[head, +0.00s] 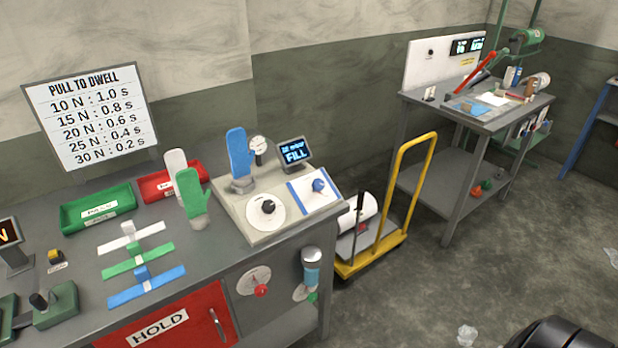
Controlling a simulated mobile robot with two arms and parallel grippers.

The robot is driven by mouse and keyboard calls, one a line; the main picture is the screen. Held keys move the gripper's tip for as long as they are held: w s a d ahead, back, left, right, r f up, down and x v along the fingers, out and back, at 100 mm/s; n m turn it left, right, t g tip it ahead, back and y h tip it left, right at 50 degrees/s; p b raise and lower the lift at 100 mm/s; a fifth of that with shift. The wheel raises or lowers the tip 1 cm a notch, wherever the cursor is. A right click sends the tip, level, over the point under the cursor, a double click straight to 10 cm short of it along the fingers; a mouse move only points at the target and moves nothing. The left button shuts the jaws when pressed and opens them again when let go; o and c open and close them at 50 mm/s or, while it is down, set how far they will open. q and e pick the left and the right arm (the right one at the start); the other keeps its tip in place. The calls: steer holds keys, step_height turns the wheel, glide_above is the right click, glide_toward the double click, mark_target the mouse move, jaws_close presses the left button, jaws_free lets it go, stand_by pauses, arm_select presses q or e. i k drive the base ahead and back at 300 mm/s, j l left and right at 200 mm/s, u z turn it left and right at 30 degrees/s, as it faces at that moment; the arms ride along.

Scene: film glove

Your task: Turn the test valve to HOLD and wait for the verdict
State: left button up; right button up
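The test station (244,226) is a pale box on the right end of the near bench. A black knob (268,207) sits on its round white dial, and a blue knob (319,185) sits on a blue-edged plate beside it. I cannot read the dial marks, so which knob is the test valve and where it points are unclear. A blue glove (240,155) stands upright on the station, next to a small round gauge (258,146). The small display (294,153) behind reads FILL.
Green (186,198) and white gloves stand left of the station, by green (70,217) and red (150,190) trays. A red HOLD panel (190,312) is on the bench front. A yellow cart (398,238) stands right of the bench. Floor in front of it is mostly clear.

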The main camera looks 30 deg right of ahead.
mark_target(318, 184)
steer(key=z, duration=0.65)
steer(key=i+z, duration=0.35)
steer(key=z, duration=0.15)
steer(key=i+z, duration=0.45)
steer(key=k+j, duration=0.05)
